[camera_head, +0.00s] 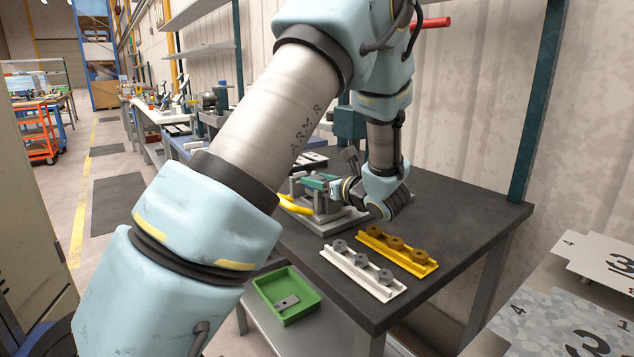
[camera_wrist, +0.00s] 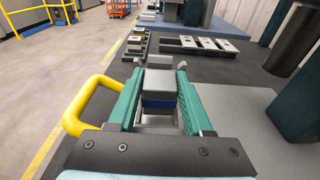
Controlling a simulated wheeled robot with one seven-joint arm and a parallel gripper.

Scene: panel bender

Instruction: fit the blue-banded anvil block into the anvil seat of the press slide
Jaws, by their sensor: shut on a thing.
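My gripper (camera_wrist: 160,108) is shut on the blue-banded anvil block (camera_wrist: 159,82), a grey block with a blue band between its teal fingers in the wrist view. In the head view my gripper (camera_head: 318,182) is over the small press (camera_head: 345,218) on the dark bench, and the block cannot be made out there. The yellow press handle (camera_wrist: 88,103) curves out left of the fingers; it also shows in the head view (camera_head: 296,205). A grey block-like part (camera_wrist: 159,62) lies just beyond the held block. The anvil seat is hidden, so I cannot tell whether the block touches it.
A white rack (camera_head: 350,272) and a yellow rack (camera_head: 415,264), each with several grey or brown parts, stand in front of the press. A green tray (camera_head: 268,291) with a grey piece sits lower. A dark column (camera_wrist: 300,105) rises close on the right.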

